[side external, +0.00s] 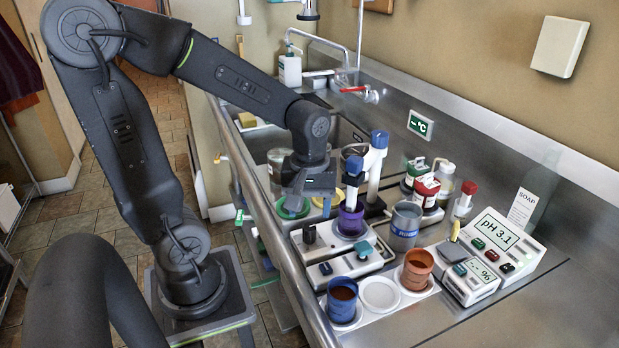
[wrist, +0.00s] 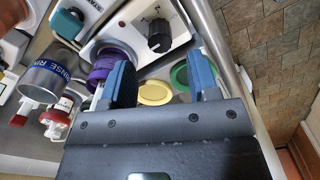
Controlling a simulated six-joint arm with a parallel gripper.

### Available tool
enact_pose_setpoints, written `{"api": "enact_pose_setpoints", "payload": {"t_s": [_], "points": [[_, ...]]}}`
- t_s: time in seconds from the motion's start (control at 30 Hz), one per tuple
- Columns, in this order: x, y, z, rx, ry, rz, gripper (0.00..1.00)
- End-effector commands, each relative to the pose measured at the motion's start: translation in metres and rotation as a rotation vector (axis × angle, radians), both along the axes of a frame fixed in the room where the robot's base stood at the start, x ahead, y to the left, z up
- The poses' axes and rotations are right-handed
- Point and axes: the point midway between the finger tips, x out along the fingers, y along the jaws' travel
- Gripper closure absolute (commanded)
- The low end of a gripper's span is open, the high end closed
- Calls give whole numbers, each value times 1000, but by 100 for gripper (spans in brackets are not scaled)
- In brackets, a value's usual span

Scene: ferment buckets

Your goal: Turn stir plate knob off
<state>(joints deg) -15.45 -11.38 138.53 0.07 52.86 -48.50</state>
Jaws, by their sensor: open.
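The stir plate (wrist: 190,22) is a white box with a black knob (wrist: 159,36) on its front panel. In the side view the black knob (side external: 309,233) stands upright at the plate's left end, and a purple vessel (side external: 350,221) sits at the other end. My gripper (side external: 310,206) hangs above and behind the knob, apart from it. In the wrist view my gripper (wrist: 160,72) has its two blue-padded fingers apart with nothing held between them. The knob lies just beyond the fingertips, roughly in line with the gap. The purple vessel (wrist: 108,65) is beside the left finger.
A second white device (side external: 345,266) with a teal knob (side external: 363,250) stands in front. A blue cup (side external: 342,301) and a brown cup (side external: 416,270) flank a white dish. A grey rinse cup (side external: 405,226) and pH meter (side external: 490,238) are right. The counter edge is close left.

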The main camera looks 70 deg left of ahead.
Motion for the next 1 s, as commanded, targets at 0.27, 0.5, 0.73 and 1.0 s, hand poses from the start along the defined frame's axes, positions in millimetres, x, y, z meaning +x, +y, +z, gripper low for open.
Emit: {"api": "enact_pose_setpoints", "payload": {"t_s": [0.27,0.5,0.73,1.0], "points": [[1,0,55,0,-4,0,45],[0,0,73,0,0,0,45],[0,0,74,0,1,0,45],[-8,-17,81,34,-101,-230,45]]}}
